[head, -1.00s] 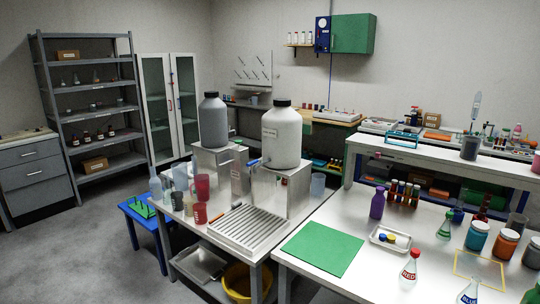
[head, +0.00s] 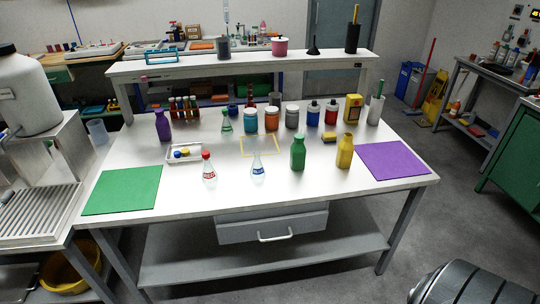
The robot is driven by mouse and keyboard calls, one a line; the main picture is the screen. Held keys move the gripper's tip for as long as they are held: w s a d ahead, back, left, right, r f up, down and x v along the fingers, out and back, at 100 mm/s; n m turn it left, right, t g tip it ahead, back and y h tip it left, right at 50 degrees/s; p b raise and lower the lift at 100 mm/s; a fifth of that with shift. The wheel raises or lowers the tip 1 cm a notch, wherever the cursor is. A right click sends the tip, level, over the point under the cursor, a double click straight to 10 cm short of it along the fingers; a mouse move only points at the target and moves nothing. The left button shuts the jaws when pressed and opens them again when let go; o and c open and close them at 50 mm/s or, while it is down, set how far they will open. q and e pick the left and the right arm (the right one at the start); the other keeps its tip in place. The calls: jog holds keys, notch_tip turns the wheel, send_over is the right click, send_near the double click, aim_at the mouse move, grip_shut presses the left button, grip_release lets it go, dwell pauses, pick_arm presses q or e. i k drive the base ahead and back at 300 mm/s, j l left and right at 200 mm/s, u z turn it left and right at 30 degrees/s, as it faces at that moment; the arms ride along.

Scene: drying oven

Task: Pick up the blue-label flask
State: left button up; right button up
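The blue-label flask (head: 257,167) is a small clear conical flask with a blue label. It stands upright near the front middle of the white table, just in front of a yellow outlined square (head: 259,146). A similar flask with a red cap and red label (head: 208,168) stands to its left. A green bottle (head: 298,153) stands to its right. Neither of my grippers can be made out in the head view. A dark rounded part at the bottom right appears to be mine.
A green mat (head: 122,190) lies at the table's left and a purple mat (head: 393,160) at its right. A small tray (head: 185,153) sits left of the flasks. Several jars stand behind. The table's front strip is clear; a drawer (head: 272,227) is below.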

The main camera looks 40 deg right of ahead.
aim_at(258, 171)
jog(key=z, duration=1.05)
